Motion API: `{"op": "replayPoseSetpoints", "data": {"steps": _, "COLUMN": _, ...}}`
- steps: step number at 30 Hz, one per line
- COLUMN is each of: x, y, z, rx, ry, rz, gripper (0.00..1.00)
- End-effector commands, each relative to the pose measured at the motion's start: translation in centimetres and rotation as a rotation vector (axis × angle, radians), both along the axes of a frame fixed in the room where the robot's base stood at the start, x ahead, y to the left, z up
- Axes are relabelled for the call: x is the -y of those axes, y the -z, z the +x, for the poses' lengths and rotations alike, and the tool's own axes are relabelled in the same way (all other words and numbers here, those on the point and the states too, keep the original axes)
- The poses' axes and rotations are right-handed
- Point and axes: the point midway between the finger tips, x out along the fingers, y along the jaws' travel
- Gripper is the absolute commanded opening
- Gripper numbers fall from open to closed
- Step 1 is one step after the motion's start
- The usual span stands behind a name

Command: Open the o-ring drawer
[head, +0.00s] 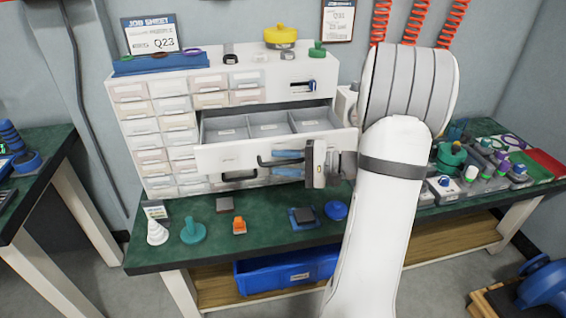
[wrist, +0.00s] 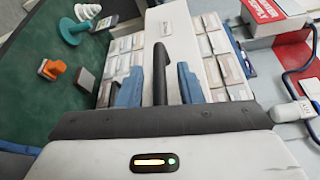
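A wide white drawer (head: 218,158) stands pulled out of the white parts cabinet (head: 120,130). Its grey inside shows several divided compartments with small pale labels, and I see no rings in them. Its black bar handle (head: 265,162) is on the front face. My gripper (head: 279,163) is at the handle, with one blue finger above it and one below. In the wrist view the handle (wrist: 160,75) lies between the two blue fingers of my gripper (wrist: 157,72), with gaps visible on both sides. My gripper is open around the handle. The handle's right end is hidden by my gripper.
Small clear-fronted drawers (head: 170,104) fill the cabinet's left side. A teal part (head: 193,231), an orange part (head: 239,226) and a blue part (head: 336,210) stand on the green bench (head: 270,232) in front. A blue bin (head: 285,272) is on the shelf below.

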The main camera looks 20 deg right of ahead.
Motion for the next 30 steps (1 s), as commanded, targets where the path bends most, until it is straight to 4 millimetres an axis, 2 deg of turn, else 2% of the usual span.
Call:
{"op": "replayPoseSetpoints", "data": {"steps": 8, "x": 0.4, "y": 0.0, "z": -0.1, "rx": 0.001, "ry": 0.004, "rz": -0.001, "gripper": 0.33}}
{"op": "replayPoseSetpoints", "data": {"steps": 21, "x": 5.7, "y": -0.6, "z": -3.8, "rx": 0.001, "ry": 0.005, "rz": -0.002, "gripper": 0.33}}
{"op": "replayPoseSetpoints", "data": {"steps": 30, "x": 6.5, "y": -0.6, "z": -4.4, "rx": 0.000, "ry": 0.002, "rz": 0.000, "gripper": 0.33}}
